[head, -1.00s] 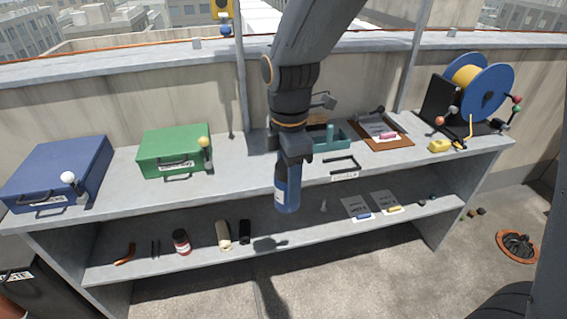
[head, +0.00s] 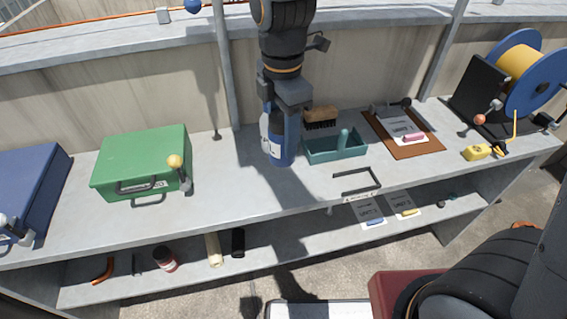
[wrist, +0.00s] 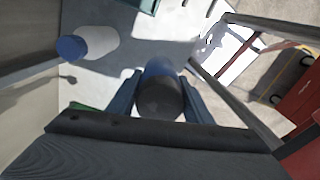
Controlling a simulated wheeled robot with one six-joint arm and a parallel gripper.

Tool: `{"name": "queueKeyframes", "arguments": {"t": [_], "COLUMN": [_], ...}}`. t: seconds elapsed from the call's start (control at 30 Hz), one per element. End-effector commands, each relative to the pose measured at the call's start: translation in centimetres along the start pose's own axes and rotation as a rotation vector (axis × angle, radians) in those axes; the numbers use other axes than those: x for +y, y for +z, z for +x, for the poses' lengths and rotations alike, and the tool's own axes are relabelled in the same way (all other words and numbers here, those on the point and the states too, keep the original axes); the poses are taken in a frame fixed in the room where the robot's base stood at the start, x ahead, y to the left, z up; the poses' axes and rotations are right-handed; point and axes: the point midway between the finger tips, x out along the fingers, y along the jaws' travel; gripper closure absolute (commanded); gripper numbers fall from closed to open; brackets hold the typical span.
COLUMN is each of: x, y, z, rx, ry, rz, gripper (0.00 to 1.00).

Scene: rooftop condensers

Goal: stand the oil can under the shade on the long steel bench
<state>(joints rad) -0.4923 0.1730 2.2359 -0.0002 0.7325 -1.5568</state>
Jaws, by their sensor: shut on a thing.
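My gripper (head: 281,104) is shut on a blue can (head: 281,146) with a white label, which I take to be the oil can. The can hangs upright below the fingers, in front of the teal tray's left side. I cannot tell whether its base touches the bench. In the wrist view the can's dark end (wrist: 160,100) sits between both fingers. The long steel bench (head: 225,196) has a grey top and a lower shelf. I cannot clearly make out a shade; a blue round thing (wrist: 72,48) on a rod shows in the wrist view.
A green case (head: 140,155) and a blue case (head: 30,185) stand left on the bench. A teal tray (head: 335,152), a brush (head: 321,116), a clipboard (head: 425,146) and a cable reel (head: 520,75) are to the right. A post (head: 224,70) rises behind. Bare top lies left of the can.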

Motion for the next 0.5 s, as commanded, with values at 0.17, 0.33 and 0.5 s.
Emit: {"name": "queueKeyframes", "arguments": {"t": [0.17, 0.33, 0.5], "x": [-0.1, -0.1, 0.0], "y": [-0.1, -0.2, -0.1], "z": [1.6, 4.5, 5.8], "rx": [0.000, 0.000, 0.000], "ry": [-0.005, -0.004, -0.001], "rz": [-0.001, -0.003, -0.003], "gripper": [0.86, 0.86, 0.86]}}
